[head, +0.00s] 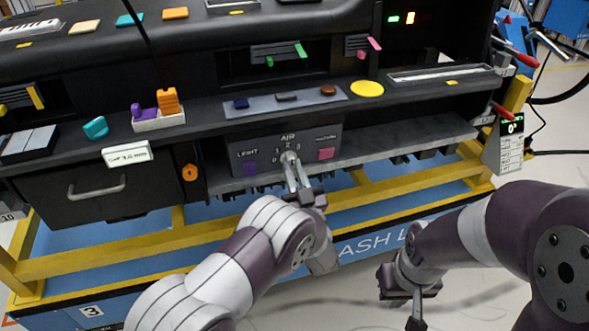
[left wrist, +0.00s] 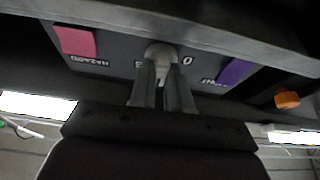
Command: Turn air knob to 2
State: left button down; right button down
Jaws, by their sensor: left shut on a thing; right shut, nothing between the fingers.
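The air knob (head: 289,157) is a light grey knob in the middle of the dark control panel (head: 260,143), under the label AIR. In the left wrist view the knob (left wrist: 160,53) shows upside down between my fingertips, with a digit 0 to its right. My left gripper (head: 296,172) is shut on the knob from the front; its two fingers (left wrist: 161,85) also show in the left wrist view. The fingers hide part of the knob and some digits, so I cannot tell its setting. My right gripper (head: 416,300) is shut and empty, low at the right, away from the dashboard.
The panel also has a purple LIGHT button (head: 250,169) and a pink HAZARD button (head: 326,154). A shelf edge overhangs the panel. An orange knob (head: 190,172) is at the left. A yellow frame rail (head: 370,192) runs below.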

pick_arm(q)
jog(key=shift+m, duration=0.3)
jog(key=c, duration=1.1)
grip_release()
jog(key=v, duration=1.2)
jog(key=shift+s+f, duration=0.2)
jog(key=shift+s, duration=0.15)
